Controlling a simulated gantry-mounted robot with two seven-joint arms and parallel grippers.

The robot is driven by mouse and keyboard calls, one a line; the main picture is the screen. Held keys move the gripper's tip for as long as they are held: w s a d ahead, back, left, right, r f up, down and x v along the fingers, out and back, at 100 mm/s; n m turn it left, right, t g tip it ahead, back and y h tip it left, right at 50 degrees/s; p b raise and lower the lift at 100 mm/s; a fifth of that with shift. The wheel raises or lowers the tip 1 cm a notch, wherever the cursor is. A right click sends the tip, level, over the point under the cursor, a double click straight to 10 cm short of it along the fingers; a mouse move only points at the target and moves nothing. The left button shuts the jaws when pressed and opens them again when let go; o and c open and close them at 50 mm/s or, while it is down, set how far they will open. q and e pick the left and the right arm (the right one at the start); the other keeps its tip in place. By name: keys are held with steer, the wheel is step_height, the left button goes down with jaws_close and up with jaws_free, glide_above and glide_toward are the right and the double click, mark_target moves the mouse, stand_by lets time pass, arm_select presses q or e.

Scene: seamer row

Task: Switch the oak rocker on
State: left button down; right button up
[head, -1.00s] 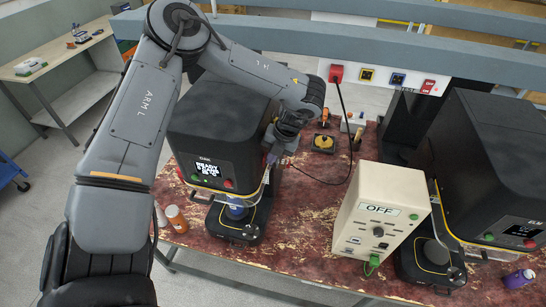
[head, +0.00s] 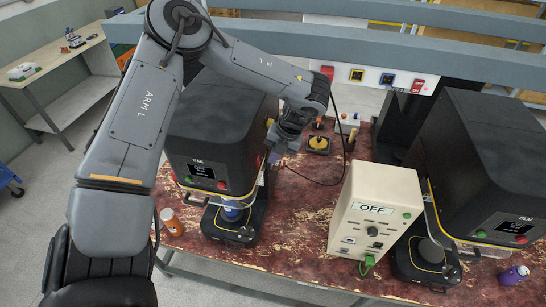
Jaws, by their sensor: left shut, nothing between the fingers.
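The seamer labelled OAK (head: 215,115) is a black machine left of centre. Its front has a small dark screen (head: 201,169) and a green and a red button. A blue can (head: 231,213) sits on its lower plate. I cannot make out a rocker on its visible faces; its right side is partly hidden by my left arm. My left gripper (head: 275,158) is shut and empty, pointing down close beside the machine's right side. Whether it touches the machine I cannot tell. My right gripper is not in view.
The black ELM seamer (head: 490,150) stands at right. A dark cable runs from a red wall plug (head: 327,73) to the bench. An orange bottle (head: 172,221) stands at left. Bare red bench (head: 290,225) lies between.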

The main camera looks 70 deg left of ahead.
arm_select(q)
steer(key=b+v, duration=0.1)
steer(key=v, duration=0.9)
steer(key=shift+w+d+b, duration=0.25)
steer(key=shift+w+b, duration=0.1)
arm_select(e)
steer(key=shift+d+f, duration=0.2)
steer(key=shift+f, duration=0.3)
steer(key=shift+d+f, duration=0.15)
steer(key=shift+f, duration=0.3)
arm_select(q)
steer(key=shift+r, duration=0.15)
